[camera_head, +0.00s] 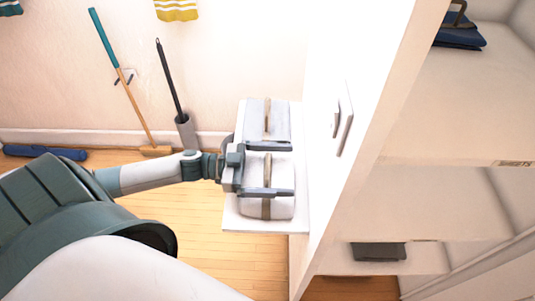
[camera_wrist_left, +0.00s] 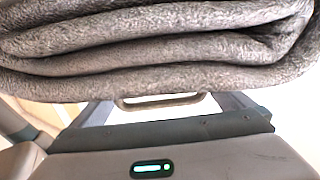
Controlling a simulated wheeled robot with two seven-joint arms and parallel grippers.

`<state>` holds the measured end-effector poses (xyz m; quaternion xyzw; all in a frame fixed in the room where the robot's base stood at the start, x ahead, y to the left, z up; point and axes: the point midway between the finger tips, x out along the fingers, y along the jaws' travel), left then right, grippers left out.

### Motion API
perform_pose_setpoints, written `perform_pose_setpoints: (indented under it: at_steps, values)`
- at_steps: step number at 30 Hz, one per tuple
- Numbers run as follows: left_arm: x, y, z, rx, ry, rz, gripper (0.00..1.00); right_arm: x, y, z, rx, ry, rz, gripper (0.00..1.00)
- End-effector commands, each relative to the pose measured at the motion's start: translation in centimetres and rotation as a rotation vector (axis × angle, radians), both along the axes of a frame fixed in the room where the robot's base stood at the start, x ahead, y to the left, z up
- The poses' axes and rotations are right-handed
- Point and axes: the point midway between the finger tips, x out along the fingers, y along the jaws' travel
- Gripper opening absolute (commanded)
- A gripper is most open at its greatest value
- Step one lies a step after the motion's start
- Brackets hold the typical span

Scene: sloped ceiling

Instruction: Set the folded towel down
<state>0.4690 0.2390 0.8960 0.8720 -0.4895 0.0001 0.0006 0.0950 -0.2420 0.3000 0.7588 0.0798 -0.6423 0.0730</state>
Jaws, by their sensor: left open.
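The folded towel (camera_head: 281,172) is a light grey bundle with a brown strip along it, over a white ledge (camera_head: 238,222) beside the tall white cabinet. My left gripper (camera_head: 270,170) reaches in from the left, its two open fingers spread across the bundle. In the left wrist view the towel (camera_wrist_left: 150,50) fills the top as thick grey folds and hides the fingertips. A tan loop (camera_wrist_left: 160,101) shows between the fingers below the folds. I cannot tell whether the fingers touch the towel. My right gripper is not in view.
The white cabinet (camera_head: 335,60) stands close to the right of the ledge, with handles. Its shelves hold a blue item (camera_head: 460,38) and a dark item (camera_head: 378,251). A broom (camera_head: 120,75) and a brush in a holder (camera_head: 186,130) stand by the wall.

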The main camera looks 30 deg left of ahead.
Motion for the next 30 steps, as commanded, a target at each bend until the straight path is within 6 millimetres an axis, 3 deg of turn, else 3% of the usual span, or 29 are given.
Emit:
perform_pose_setpoints:
  at_steps: [5,17,20,24,26,30]
  values:
    - [0.3,-0.4,0.0,0.002,-0.001,0.001,1.0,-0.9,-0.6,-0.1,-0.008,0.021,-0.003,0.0]
    - [0.3,-0.4,0.0,0.001,0.0,0.001,1.0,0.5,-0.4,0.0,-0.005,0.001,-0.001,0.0]
    - [0.3,-0.4,0.0,0.001,0.0,0.001,0.81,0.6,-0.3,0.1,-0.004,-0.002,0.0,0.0]
    - [0.3,-0.4,0.0,0.001,0.0,0.0,0.47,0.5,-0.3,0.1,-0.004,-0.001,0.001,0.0]
    - [0.3,-0.4,0.0,0.001,-0.001,0.0,0.39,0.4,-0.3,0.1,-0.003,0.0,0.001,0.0]
    - [0.3,-0.4,0.0,0.001,-0.001,0.0,0.39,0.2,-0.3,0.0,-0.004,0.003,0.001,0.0]
